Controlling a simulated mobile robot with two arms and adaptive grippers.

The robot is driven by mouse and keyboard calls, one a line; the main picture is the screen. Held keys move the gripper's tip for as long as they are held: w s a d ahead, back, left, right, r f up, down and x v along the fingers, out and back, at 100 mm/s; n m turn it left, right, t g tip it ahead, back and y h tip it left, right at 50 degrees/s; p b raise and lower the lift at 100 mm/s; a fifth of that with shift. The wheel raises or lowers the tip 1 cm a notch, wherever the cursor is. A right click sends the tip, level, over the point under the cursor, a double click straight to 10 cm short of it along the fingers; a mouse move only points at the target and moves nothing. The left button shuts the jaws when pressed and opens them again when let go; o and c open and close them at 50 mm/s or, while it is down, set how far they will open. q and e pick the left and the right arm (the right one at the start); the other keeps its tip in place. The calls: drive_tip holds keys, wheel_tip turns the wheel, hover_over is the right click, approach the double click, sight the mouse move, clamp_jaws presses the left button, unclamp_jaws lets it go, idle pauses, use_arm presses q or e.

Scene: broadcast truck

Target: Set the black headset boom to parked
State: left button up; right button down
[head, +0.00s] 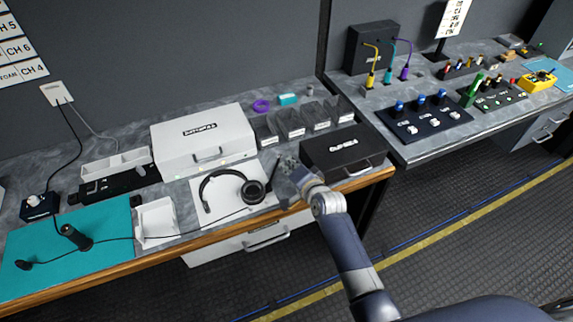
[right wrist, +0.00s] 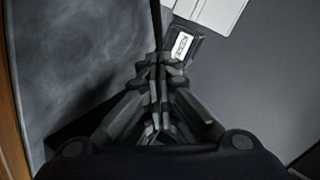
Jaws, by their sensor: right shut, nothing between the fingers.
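The black headset (head: 205,190) lies on a white sheet (head: 235,212) at the front of the left bench. Its round right ear cup (head: 253,191) faces up. A thin dark boom (head: 273,175) appears to slant up and right from that cup. My right gripper (head: 287,165) is just right of the boom, shut and empty. In the right wrist view its closed fingertips (right wrist: 160,66) are in the middle. A thin dark bar (right wrist: 156,22) stands just beyond them, probably the boom; I cannot tell whether they touch. My left gripper is out of view.
A black case (head: 343,151) stands close right of my gripper. A white case (head: 200,140) is behind the headset. Grey bins (head: 300,122) are at the back. A small white tray (head: 157,222) and teal mat (head: 100,245) lie left. A cable crosses the bench front.

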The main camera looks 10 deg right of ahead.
drive_tip(key=shift+w+a+f, duration=0.15)
drive_tip(key=shift+a+f, duration=0.1)
drive_tip(key=shift+a, duration=0.15)
drive_tip(key=shift+w+n+y+b, duration=0.3)
drive_tip(key=shift+n+b, duration=0.1)
drive_tip(key=shift+b, duration=0.15)
